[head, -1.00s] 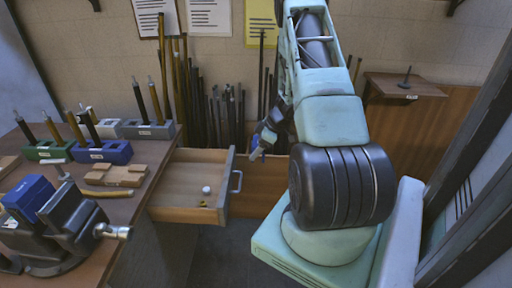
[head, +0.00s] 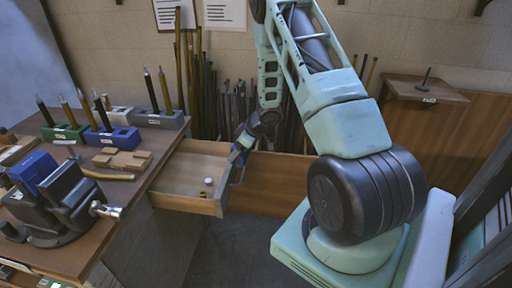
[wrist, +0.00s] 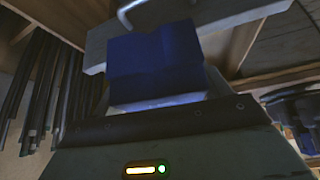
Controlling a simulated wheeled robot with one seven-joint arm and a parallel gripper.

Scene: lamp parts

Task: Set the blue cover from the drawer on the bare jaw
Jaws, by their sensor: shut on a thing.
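My gripper (head: 241,147) is beside the front of the open drawer (head: 178,203), near its handle. It is shut on the blue cover (wrist: 155,62), which fills the middle of the wrist view with the drawer front behind it. In the head view the cover (head: 237,157) is small and partly hidden. The dark vise (head: 70,208) stands on the bench at the left. One jaw carries a blue cover (head: 33,170); the dark jaw (head: 67,184) beside it looks bare.
A small white round thing (head: 208,181) lies in the drawer. Blocks holding upright tools, including a blue block (head: 112,138), and a wooden piece (head: 122,160) are on the bench behind the vise. Rods lean on the back wall. A small shelf (head: 425,90) is at right.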

